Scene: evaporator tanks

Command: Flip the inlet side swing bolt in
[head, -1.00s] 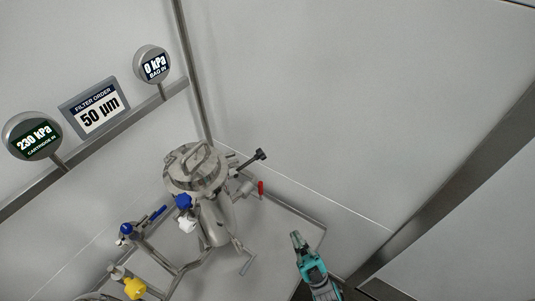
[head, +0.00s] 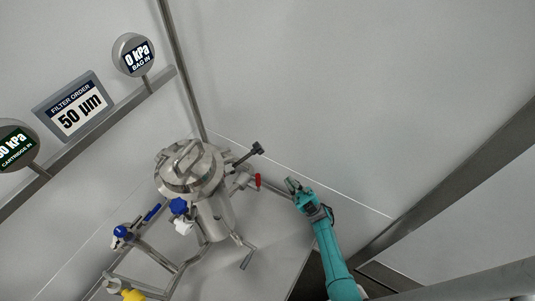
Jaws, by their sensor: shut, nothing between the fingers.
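A steel filter vessel (head: 205,215) with a round lid (head: 188,168) stands left of centre. A swing bolt with a black knob (head: 257,149) sticks out from the lid's right side, pointing outward and up to the right. A blue knob (head: 179,206) and a white knob (head: 183,227) are at the vessel's front. I cannot tell from labels which one is on the inlet side. My gripper (head: 291,184) is shut and empty, to the right of the vessel and below right of the black knob, apart from both.
A red valve handle (head: 258,181) lies between the vessel and my gripper. Pipes with a blue-handled valve (head: 122,232) and a yellow knob (head: 132,295) are at lower left. A rail (head: 95,108) carries gauges and a 50 µm sign (head: 76,106). The wall area at right is bare.

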